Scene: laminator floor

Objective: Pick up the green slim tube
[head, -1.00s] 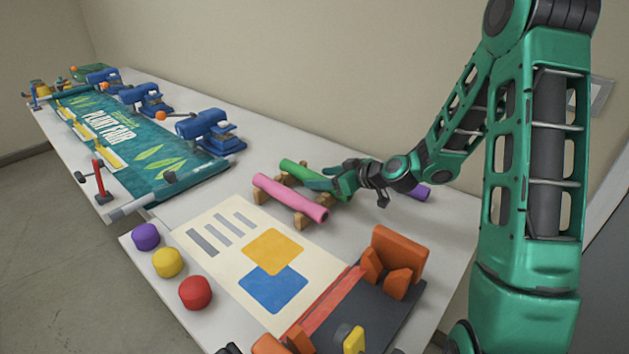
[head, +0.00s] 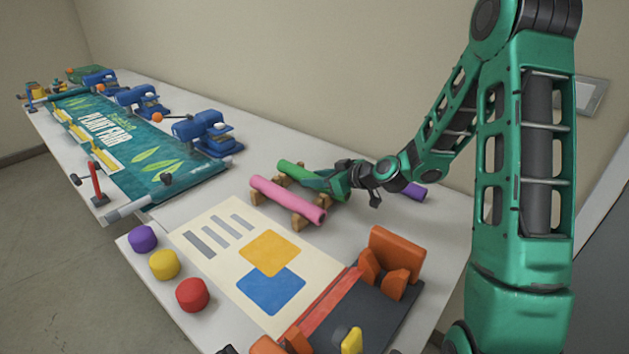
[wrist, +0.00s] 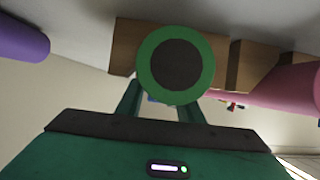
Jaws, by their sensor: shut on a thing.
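The green slim tube (head: 296,170) lies on a wooden rack (head: 325,198) at the back of the table, behind the pink tube (head: 287,199). My gripper (head: 322,180) is at the tube's right end and is shut on it. In the wrist view the tube's round end (wrist: 175,65), with its dark hollow, faces the camera, and the gripper fingers (wrist: 160,100) reach to either side of it. The fingertips are partly hidden behind the tube's end. I cannot tell whether the tube still touches the rack.
A purple tube (head: 414,191) lies right of my gripper. A printed sheet (head: 215,228) and an orange-clamped dark device (head: 370,310) are in front. Purple, yellow and red round pieces (head: 193,295) line the near left edge. A green banner (head: 140,150) and blue machines (head: 203,132) stand far left.

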